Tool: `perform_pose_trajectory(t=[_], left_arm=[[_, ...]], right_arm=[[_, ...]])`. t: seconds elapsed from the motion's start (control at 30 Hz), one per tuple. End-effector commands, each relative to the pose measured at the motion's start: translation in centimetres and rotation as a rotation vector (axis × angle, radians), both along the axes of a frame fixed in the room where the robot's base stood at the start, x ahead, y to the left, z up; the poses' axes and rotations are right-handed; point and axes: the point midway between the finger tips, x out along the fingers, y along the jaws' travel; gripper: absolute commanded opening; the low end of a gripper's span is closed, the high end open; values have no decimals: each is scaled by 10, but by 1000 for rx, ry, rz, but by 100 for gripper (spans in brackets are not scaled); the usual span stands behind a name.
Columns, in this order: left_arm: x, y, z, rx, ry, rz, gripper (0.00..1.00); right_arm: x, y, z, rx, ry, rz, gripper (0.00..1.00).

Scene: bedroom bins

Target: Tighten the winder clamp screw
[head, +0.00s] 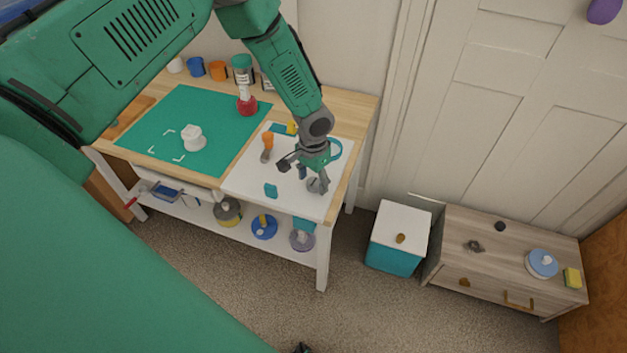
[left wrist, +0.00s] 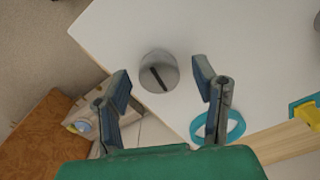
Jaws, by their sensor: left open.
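In the left wrist view a round grey screw head (left wrist: 158,71) with a dark straight slot lies on the white work surface (left wrist: 255,65), near its edge. My left gripper (left wrist: 162,78) is open, one finger on each side of the screw head in the picture; nothing is between the pads, and I cannot tell the height gap. In the head view my left gripper (head: 302,177) hangs over the right part of the white board (head: 248,178). There the screw is hard to separate from the grey fingers.
A teal ring (left wrist: 225,127) lies near the right finger; it also shows in the head view (head: 336,150). An orange-handled tool (head: 267,145) and a teal piece (head: 271,190) lie on the board. A white part (head: 194,137) stands on the green mat (head: 160,120).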

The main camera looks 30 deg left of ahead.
Motion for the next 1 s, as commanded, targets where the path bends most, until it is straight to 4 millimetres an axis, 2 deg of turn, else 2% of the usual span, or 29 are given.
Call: perform_pose_trajectory(t=[0.37, 0.5, 0.7, 1.0], left_arm=[[0, 0, -6, 0, 0, 0, 54], [0, 0, -6, 1, 0, 0, 5], [0, 1, -6, 1, 0, -20, 5], [0, 2, -6, 3, 1, -213, 5]], right_arm=[[0, 0, 0, 0, 0, 0, 34], [0, 0, 0, 0, 0, 0, 34], [0, 0, -1, 0, 0, 0, 34], [0, 0, -7, 0, 0, 0, 34]])
